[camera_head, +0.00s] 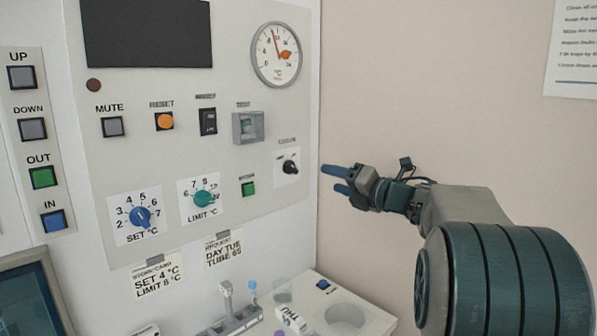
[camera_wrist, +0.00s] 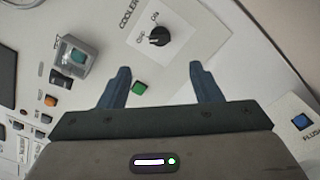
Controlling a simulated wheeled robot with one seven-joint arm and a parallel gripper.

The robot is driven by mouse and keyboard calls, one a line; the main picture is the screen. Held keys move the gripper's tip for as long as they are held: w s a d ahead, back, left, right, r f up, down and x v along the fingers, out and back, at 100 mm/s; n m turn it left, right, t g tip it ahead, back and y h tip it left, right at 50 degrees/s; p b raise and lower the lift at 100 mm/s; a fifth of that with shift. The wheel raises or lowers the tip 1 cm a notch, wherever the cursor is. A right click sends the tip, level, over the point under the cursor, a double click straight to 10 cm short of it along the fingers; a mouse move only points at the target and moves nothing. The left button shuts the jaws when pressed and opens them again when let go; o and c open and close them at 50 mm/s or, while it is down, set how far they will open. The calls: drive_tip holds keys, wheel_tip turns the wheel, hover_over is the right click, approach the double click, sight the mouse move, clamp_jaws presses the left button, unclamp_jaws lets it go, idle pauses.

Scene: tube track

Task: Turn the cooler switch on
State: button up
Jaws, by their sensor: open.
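The cooler switch is a black rotary knob (camera_head: 290,167) on a white plate at the right side of the control panel. It also shows in the wrist view (camera_wrist: 159,36), with the COOLER label and two small position words beside it. Which position its pointer marks is too small to tell. My gripper (camera_head: 332,179) is open and empty, to the right of the knob and apart from it. In the wrist view, its two blue fingers (camera_wrist: 160,70) are spread, with the knob beyond and between them in the picture.
A green button (camera_head: 248,188) and a clear-covered switch (camera_head: 247,127) sit left of the knob. LIMIT (camera_head: 204,198) and SET (camera_head: 142,216) dials are lower left. A tube rack (camera_head: 236,322) and a white unit with a round opening (camera_head: 352,318) stand below.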

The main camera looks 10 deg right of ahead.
sight(295, 168)
drive_tip(key=p+x, duration=0.3)
drive_tip(key=x, duration=1)
drive_tip(key=shift+w+a, duration=0.1)
drive_tip(key=c, duration=1)
